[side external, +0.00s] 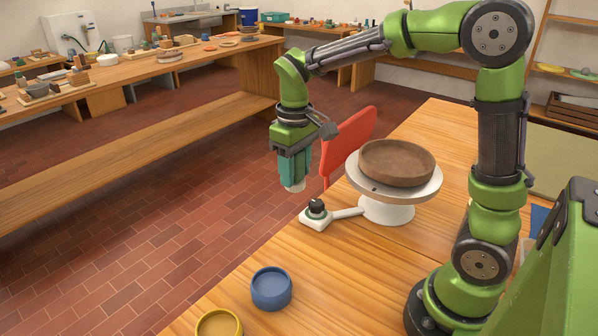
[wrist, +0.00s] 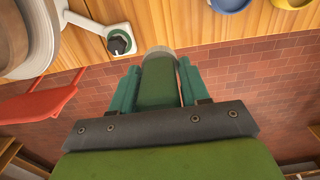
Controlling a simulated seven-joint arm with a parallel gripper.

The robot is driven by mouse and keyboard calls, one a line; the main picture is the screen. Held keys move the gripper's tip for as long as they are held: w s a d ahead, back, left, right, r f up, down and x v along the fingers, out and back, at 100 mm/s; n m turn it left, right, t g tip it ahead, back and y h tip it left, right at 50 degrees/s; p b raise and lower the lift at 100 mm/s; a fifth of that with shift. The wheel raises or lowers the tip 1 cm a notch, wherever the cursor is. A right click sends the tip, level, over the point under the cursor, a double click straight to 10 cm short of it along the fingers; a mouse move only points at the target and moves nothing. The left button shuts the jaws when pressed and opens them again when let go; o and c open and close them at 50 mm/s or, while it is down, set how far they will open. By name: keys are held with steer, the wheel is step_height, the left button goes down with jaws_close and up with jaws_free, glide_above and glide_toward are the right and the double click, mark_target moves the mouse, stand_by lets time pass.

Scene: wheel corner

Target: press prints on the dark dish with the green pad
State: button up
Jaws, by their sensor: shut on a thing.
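A brown, dark-toned round dish (side external: 397,163) sits on a white round stand (side external: 388,207) on the wooden table. Part of the dish (wrist: 12,32) also shows at the upper left of the wrist view. My gripper (side external: 293,178) hangs to the left of the dish, apart from it and pointing down. In the wrist view its teal fingers (wrist: 158,88) are shut on the green pad (wrist: 158,82), a green block with a pale end. The pale end (side external: 296,187) shows below the fingers in the side view. The pad's underside is hidden.
A black knob on a white base (side external: 317,213) joins the stand by an arm. A blue bowl (side external: 271,288) and a yellow bowl (side external: 219,325) stand near the table's front. A red chair (side external: 348,145) is behind my gripper. Brick floor lies left of the table edge.

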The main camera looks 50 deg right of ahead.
stand_by(0.4)
steer(key=shift+n+g+y, duration=0.3)
steer(key=shift+n+g, duration=0.2)
steer(key=shift+g, duration=0.2)
steer(key=a+f, duration=0.1)
steer(key=a, duration=0.1)
steer(key=a+f, duration=0.1)
steer(key=a, duration=0.1)
steer(key=a+f, duration=0.1)
steer(key=a, duration=0.1)
steer(key=shift+s, duration=0.4)
jaws_close()
steer(key=m+g+y, duration=0.1)
steer(key=g, duration=0.1)
glide_above(269, 281)
step_height(269, 281, down, 3)
steer(key=shift+f, duration=3.1)
